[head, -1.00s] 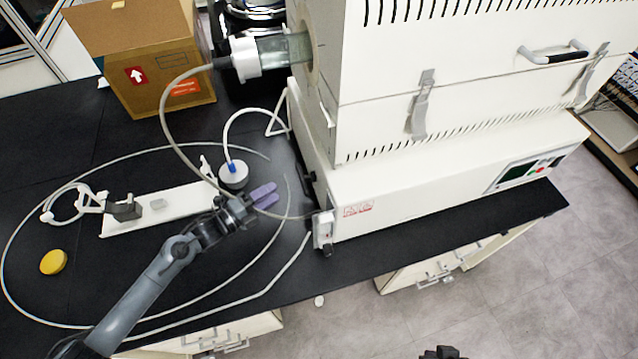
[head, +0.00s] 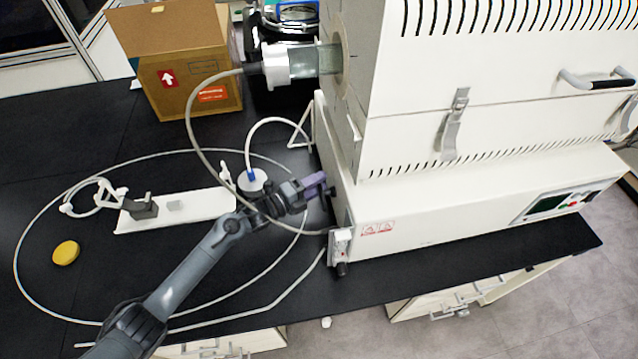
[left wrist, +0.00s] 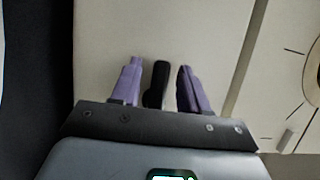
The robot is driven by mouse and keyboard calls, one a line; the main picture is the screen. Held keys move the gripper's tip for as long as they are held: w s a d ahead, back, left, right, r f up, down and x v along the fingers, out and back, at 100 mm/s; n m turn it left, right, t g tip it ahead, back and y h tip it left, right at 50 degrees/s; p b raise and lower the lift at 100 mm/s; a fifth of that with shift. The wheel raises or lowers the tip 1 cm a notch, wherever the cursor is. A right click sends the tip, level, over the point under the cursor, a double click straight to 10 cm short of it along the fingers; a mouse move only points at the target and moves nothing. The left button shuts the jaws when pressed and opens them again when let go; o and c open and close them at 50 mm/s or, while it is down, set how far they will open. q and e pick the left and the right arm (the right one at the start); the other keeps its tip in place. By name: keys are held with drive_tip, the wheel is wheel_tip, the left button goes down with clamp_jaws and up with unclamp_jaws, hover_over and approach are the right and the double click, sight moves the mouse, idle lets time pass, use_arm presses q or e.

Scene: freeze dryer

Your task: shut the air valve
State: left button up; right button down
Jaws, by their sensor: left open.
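The air valve shows in the left wrist view as a small black lever or handle (left wrist: 157,84) against the pale side of the machine. In the head view its black part (head: 331,191) sits low on the left side of the white machine (head: 450,195), partly hidden by my fingers. My left gripper (head: 320,185) is open, with purple fingertips close to that side. In the left wrist view the black handle stands between the two open fingers (left wrist: 160,68), with a gap on both sides. I cannot tell how far it is turned. My right gripper is out of view.
A thin hose loops over the black bench (head: 80,120) and past my left arm. A white board with a clamp (head: 180,208), a yellow disc (head: 66,253) and a cardboard box (head: 190,85) stand to the left. A small white switch box (head: 341,245) is on the machine's corner.

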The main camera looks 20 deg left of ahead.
use_arm(q)
drive_tip(key=shift+w+d, duration=0.2)
drive_tip(key=shift+w, duration=0.05)
clamp_jaws()
